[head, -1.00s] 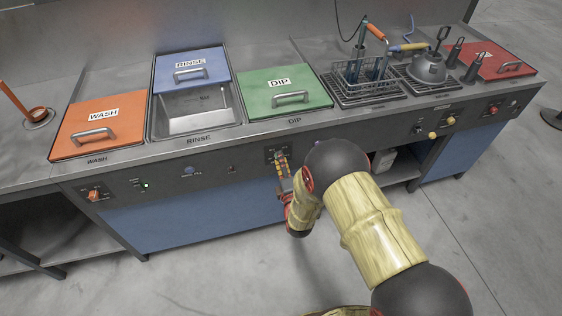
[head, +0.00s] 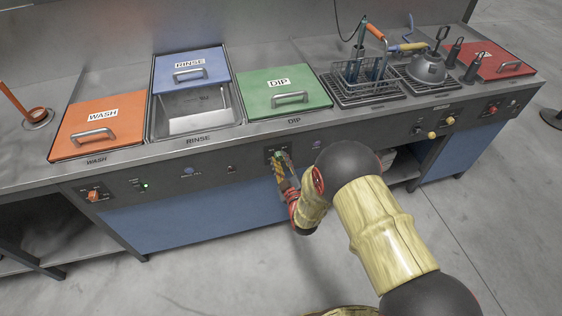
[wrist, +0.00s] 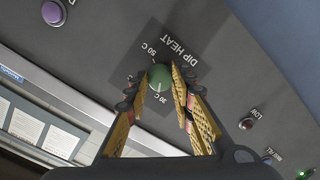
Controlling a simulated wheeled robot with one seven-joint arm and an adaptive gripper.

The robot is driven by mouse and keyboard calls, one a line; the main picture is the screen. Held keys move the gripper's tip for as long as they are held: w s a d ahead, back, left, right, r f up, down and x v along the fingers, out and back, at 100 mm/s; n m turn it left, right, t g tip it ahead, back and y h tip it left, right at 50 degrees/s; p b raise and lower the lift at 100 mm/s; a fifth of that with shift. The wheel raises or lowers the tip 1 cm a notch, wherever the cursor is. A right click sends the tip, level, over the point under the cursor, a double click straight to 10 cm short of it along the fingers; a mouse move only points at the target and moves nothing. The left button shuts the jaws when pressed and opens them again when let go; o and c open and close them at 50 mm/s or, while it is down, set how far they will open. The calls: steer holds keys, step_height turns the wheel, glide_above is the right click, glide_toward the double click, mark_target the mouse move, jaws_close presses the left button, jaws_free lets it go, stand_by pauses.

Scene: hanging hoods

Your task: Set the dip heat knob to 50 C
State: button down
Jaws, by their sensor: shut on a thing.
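The dip heat knob (wrist: 159,77) is a round green knob on a dark plate marked DIP HEAT, with 50 C and a lower mark around it. It sits on the front panel under the green DIP lid (head: 286,92). My gripper (wrist: 156,80) has a finger on each side of the knob and is shut on it. In the head view my gripper (head: 281,163) is at the panel below the DIP label and covers part of the knob plate. The knob's exact pointer setting is too small to tell.
Other controls lie along the panel: an orange knob (head: 94,196) at the left and yellow knobs (head: 450,121) at the right. In the wrist view a purple button (wrist: 53,13) and a LOW lamp (wrist: 246,123) flank the plate. The floor in front is clear.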

steer(key=m, duration=0.4)
steer(key=shift+d+f+y, duration=0.1)
steer(key=shift+f+y, duration=0.05)
steer(key=shift+y, duration=0.15)
steer(key=m, duration=0.3)
steer(key=shift+m, duration=0.4)
steer(key=m, duration=0.3)
steer(key=shift+f+y, duration=0.1)
steer(key=shift+y, duration=0.2)
steer(key=m, duration=0.3)
steer(key=shift+m, duration=0.4)
steer(key=m, duration=0.3)
steer(key=shift+s+m, duration=0.1)
steer(key=shift+m, duration=0.3)
steer(key=m, duration=0.3)
steer(key=shift+m+t, duration=0.3)
steer(key=m, duration=0.3)
steer(key=shift+m, duration=2.1)
steer(key=shift+t, duration=0.3)
